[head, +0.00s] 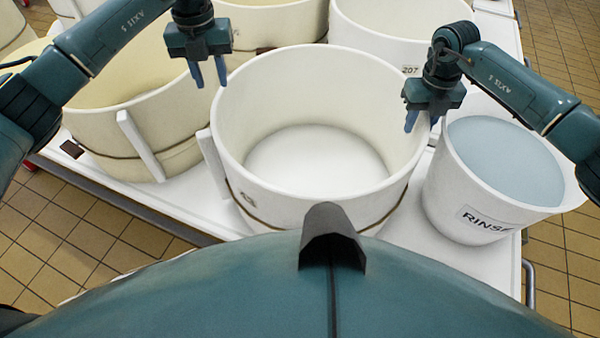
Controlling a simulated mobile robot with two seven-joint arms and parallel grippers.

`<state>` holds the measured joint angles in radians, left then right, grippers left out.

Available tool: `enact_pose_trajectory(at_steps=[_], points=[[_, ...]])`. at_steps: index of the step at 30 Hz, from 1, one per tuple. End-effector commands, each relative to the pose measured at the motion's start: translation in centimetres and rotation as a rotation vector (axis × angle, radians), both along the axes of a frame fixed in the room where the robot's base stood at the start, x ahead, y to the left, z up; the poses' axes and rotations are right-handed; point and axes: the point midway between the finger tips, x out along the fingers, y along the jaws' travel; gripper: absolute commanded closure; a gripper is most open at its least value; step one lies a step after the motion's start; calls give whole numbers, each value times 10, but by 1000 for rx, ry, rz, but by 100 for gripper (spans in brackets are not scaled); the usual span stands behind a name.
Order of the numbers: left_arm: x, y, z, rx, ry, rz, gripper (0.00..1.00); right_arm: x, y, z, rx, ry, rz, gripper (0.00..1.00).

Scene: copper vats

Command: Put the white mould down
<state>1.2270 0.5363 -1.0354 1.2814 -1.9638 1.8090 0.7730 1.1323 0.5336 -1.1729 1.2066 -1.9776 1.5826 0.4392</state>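A large round white mould (235,183) with a dark band low around it stands upright on the white table (190,205), in the middle of the head view. Its inside shows a bare white floor. My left gripper (209,75) points down at the mould's upper left rim, its two fingers apart with nothing seen between them. My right gripper (422,119) is at the upper right rim, its fingers apart, one on each side of the rim line. I cannot tell whether either touches the mould. My own body hides part of the mould's near bottom.
A similar cream tub (105,125) stands close on the left, and more tubs (372,45) stand behind. A bucket marked RINSE (452,205), holding bluish liquid, is close on the right. Tiled floor (80,240) shows beyond the table edges.

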Motion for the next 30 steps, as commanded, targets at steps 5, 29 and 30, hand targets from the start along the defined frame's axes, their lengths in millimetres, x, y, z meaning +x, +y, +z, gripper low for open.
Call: enact_pose_trajectory(at_steps=[5, 29, 30], points=[[0, 0, 7, 0, -1, 0, 68, 1, 0, 9, 1, -3, 0, 68], [0, 0, 7, 0, 0, 0, 68, 0, 0, 121, 0, 0, 0, 68], [0, 0, 7, 0, 0, 0, 68, 0, 0, 121, 0, 0, 0, 68]])
